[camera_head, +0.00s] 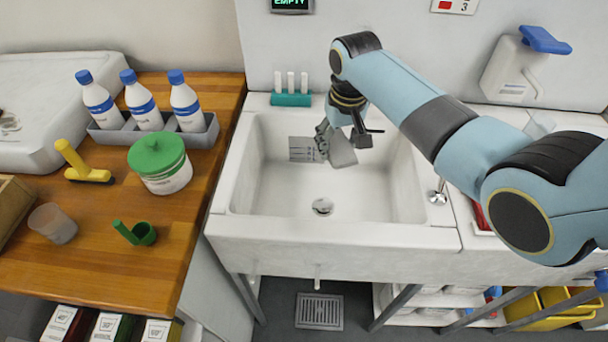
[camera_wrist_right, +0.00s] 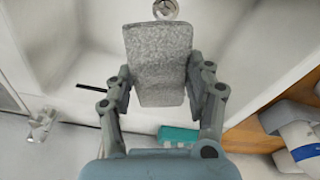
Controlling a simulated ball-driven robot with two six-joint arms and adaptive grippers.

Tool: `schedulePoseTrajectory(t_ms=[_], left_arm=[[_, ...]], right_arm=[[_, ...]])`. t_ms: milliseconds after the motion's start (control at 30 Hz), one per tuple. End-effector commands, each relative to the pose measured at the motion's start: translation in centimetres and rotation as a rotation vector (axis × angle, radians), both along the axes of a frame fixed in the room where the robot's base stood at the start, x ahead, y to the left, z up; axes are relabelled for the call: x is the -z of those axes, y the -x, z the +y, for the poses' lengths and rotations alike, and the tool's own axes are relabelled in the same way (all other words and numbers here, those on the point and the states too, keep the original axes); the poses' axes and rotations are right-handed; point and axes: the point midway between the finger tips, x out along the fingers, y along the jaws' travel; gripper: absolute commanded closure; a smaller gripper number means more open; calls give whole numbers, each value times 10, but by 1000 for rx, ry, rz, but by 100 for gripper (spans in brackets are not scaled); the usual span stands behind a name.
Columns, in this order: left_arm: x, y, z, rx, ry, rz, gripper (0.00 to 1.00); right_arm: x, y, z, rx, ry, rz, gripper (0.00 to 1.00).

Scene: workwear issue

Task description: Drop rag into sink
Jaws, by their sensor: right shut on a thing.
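The rag is a flat grey piece (camera_head: 342,153) in the head view, and it fills the middle of the right wrist view (camera_wrist_right: 158,62). My right gripper (camera_head: 336,140) is shut on the rag and holds it over the back part of the sink basin. The gripper's fingers also show on both sides of the rag in the right wrist view (camera_wrist_right: 160,85). The white sink (camera_head: 270,205) has a round drain (camera_head: 323,206) in its floor. I cannot tell how high the rag is above the basin floor. My left gripper is not in view.
A teal holder (camera_head: 291,99) stands behind the sink. The basin front is clear.

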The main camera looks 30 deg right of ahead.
Motion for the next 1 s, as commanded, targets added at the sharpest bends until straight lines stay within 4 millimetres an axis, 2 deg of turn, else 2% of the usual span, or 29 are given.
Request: schedulePoseTrajectory(t_ms=[67, 133, 300, 467, 667, 700, 867, 1000], left_arm=[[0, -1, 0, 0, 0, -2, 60], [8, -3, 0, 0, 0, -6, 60], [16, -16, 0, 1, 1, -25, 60], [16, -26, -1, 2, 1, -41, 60], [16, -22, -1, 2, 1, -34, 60], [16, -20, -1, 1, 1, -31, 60], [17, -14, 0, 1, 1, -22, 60], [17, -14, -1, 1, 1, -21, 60]], right_arm=[[10, 1, 0, 0, 0, 2, 78], [22, 0, 0, 0, 0, 1, 78], [36, 0, 0, 0, -1, -1, 78], [39, 0, 0, -1, 0, -1, 78], [39, 0, 0, -1, 0, -1, 78], [39, 0, 0, 0, 0, -1, 43], [39, 0, 0, 0, 0, -1, 22], [39, 0, 0, 0, 0, 0, 19]])
